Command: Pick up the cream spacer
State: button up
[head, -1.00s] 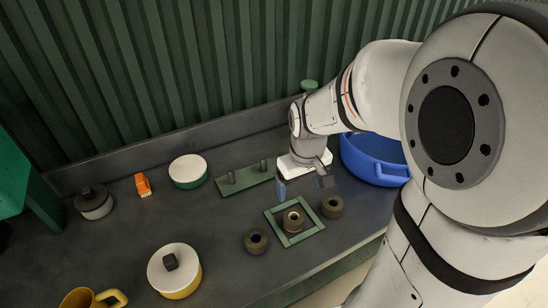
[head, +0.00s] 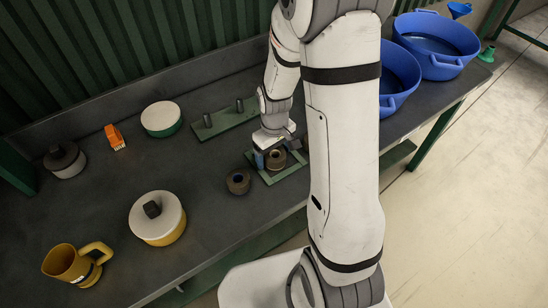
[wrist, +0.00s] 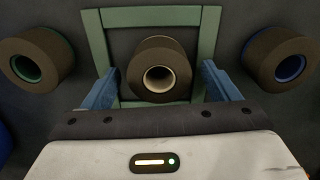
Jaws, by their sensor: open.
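The cream spacer (wrist: 158,72) is a dark brown ring with a cream inner rim, in the middle of the wrist view. It lies inside a green square frame (wrist: 150,17) on the bench. In the head view the cream spacer (head: 277,160) is partly covered by my gripper. My gripper (wrist: 160,85) is open, with one blue finger on each side of the cream spacer; I cannot tell whether they touch it. My gripper also shows low over the frame in the head view (head: 273,155).
Similar rings with a green core (wrist: 34,60) and a blue core (wrist: 281,60) lie left and right outside the frame. A green pegged plate (head: 224,120) lies behind. Blue tubs (head: 437,45) stand right; a lidded yellow pot (head: 157,218) and yellow mug (head: 70,264) stand front left.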

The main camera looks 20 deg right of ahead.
jog(key=shift+f, duration=0.2)
jog(key=shift+c, duration=0.4)
jog(key=c, duration=1.1)
